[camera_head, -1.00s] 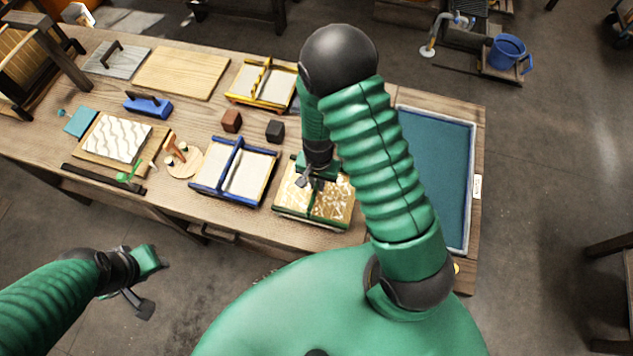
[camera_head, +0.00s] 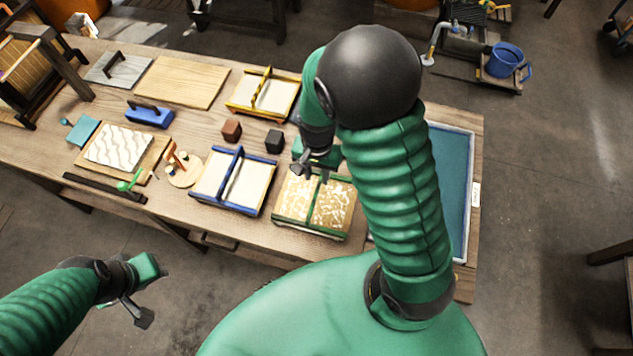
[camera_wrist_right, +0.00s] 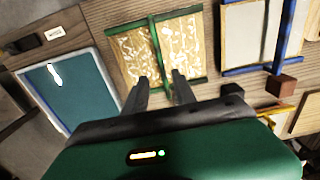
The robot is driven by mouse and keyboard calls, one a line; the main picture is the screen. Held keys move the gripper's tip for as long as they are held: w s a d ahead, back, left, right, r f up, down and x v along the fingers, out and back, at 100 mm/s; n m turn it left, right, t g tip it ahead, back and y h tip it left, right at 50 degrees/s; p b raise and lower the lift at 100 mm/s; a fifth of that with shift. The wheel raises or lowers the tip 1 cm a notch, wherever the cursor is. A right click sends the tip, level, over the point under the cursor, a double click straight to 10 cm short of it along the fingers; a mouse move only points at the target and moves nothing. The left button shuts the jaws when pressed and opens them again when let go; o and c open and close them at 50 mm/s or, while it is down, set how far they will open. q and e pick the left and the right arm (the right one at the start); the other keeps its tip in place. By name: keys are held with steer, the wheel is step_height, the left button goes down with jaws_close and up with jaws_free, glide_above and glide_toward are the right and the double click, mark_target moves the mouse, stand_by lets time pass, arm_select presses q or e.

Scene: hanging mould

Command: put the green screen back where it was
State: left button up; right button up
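The green screen (camera_head: 297,219) lies flat at the front of the table, right of the blue screen (camera_head: 207,196). It has a green frame, a green middle bar and white marks on a tan face. It also shows in the right wrist view (camera_wrist_right: 152,56). My right gripper (camera_head: 317,174) is over its far edge; its two fingers (camera_wrist_right: 163,88) are spread with nothing between them, near the end of the middle bar. My left gripper (camera_head: 150,292) hangs open and empty off the table's front edge at lower left.
A yellow screen (camera_head: 283,92), a dark block (camera_head: 274,141) and a brown block (camera_head: 231,130) stand behind. Boards and tools fill the left side.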

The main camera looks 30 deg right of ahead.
arm_select(q)
steer(key=shift+a, duration=0.35)
arm_select(e)
steer(key=s+a+r+n+t, duration=0.2)
steer(key=s+a+r+n, duration=0.2)
steer(key=r+n, duration=0.3)
steer(key=a+n, duration=0.1)
steer(key=n, duration=0.2)
steer(key=shift+s+r+t, duration=0.2)
steer(key=shift+r+t, duration=0.05)
steer(key=shift+t, duration=0.05)
arm_select(q)
steer(key=shift+d, duration=0.15)
arm_select(e)
steer(key=shift+w, duration=0.1)
